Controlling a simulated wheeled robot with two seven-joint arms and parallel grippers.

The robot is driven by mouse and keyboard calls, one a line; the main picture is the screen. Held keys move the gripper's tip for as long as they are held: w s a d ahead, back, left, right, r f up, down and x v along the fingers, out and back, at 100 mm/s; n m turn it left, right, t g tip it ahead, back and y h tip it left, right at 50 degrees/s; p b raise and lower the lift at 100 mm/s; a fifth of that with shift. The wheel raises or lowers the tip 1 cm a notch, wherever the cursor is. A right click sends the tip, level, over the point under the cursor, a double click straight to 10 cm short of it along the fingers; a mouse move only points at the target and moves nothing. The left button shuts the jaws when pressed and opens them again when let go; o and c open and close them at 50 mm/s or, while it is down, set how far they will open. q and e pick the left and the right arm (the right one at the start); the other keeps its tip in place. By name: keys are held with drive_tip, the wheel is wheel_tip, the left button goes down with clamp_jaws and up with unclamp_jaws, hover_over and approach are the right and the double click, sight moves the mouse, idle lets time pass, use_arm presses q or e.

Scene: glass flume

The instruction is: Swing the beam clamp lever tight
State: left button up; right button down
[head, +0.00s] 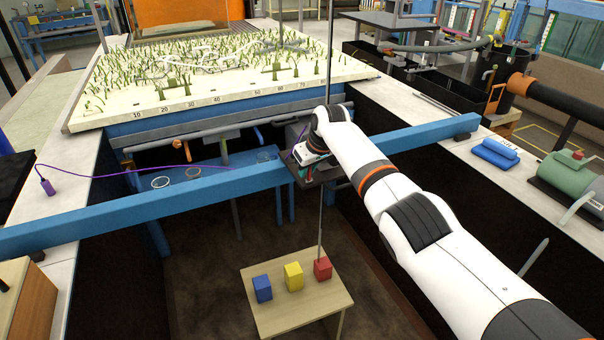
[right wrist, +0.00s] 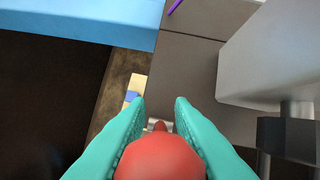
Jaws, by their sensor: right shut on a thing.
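The blue beam (head: 150,204) spans the flume from left to right; it also shows at the upper left of the right wrist view (right wrist: 90,18). A dark grey clamp body (head: 327,170) sits on the beam with a thin vertical rod through it, and its grey plate fills the middle of the right wrist view (right wrist: 190,75). My right gripper (right wrist: 160,115) has teal fingers shut on a red ball knob (right wrist: 160,160), taken as the lever's end. In the head view the right gripper (head: 308,172) is mostly hidden by my wrist. My left gripper is out of view.
A wooden stand (head: 295,318) with blue, yellow and red blocks is below the beam. The planted board (head: 220,85) lies behind it. A purple cable (head: 110,174) runs along the left. A light grey block (right wrist: 260,60) is close right of my fingers.

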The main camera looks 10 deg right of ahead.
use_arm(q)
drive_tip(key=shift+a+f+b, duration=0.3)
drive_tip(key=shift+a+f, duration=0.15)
use_arm(e)
drive_tip(key=shift+a+f, duration=0.1)
drive_tip(key=shift+f, duration=0.05)
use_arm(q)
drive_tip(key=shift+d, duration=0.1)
use_arm(e)
drive_tip(key=shift+g, duration=0.3)
drive_tip(key=c, duration=1.3)
unclamp_jaws()
drive_tip(key=shift+w, duration=0.1)
drive_tip(key=shift+r, duration=0.65)
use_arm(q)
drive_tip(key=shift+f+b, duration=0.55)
use_arm(e)
drive_tip(key=v, duration=1)
drive_tip(key=shift+s+r, duration=0.25)
drive_tip(key=shift+s, duration=0.15)
drive_tip(key=shift+f, duration=0.1)
